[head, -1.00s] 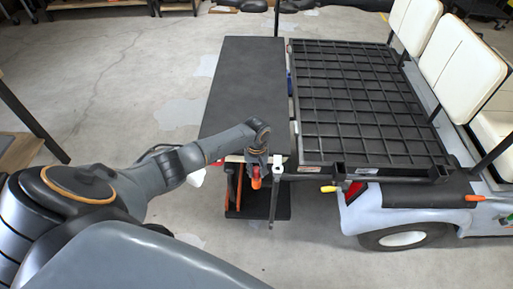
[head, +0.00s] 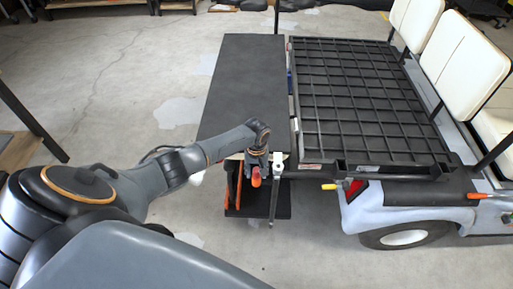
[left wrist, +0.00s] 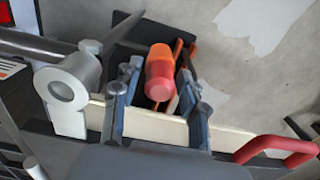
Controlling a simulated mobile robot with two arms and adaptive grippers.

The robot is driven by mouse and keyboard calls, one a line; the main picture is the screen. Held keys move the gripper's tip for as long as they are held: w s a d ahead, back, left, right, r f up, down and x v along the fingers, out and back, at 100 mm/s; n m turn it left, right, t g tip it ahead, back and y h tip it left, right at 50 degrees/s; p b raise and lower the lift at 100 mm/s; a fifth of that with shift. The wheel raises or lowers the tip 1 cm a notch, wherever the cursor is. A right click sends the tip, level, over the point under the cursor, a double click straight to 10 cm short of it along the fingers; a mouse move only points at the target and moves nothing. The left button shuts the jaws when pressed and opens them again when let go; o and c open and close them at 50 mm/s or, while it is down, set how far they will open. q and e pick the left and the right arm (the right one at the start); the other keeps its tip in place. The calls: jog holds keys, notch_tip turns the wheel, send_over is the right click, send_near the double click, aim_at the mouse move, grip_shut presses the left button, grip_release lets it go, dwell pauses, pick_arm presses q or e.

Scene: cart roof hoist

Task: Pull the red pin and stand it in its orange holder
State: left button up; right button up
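The red pin (left wrist: 160,88) shows in the left wrist view as a short thick cylinder with its rounded end toward the camera. An orange part (left wrist: 158,53), apparently the holder, is directly beyond it and in line with it; how deep the pin sits in it cannot be told. My left gripper (left wrist: 159,72) has its fingers apart, one on each side of the pin, with narrow gaps showing. In the head view the gripper (head: 257,162) points down at the front edge of the dark deck, with the red pin (head: 256,177) at its tips. My right gripper is not in view.
A white bracket with a ring (left wrist: 68,92) and a grey bar stand close left of the fingers. A red U-shaped handle (left wrist: 278,148) is at lower right. The cart's black grid frame (head: 365,100) lies right of the deck (head: 245,85). Floor on the left is open.

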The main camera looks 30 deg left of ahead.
pick_arm(q)
notch_tip(320, 180, up, 12)
dwell(0.8)
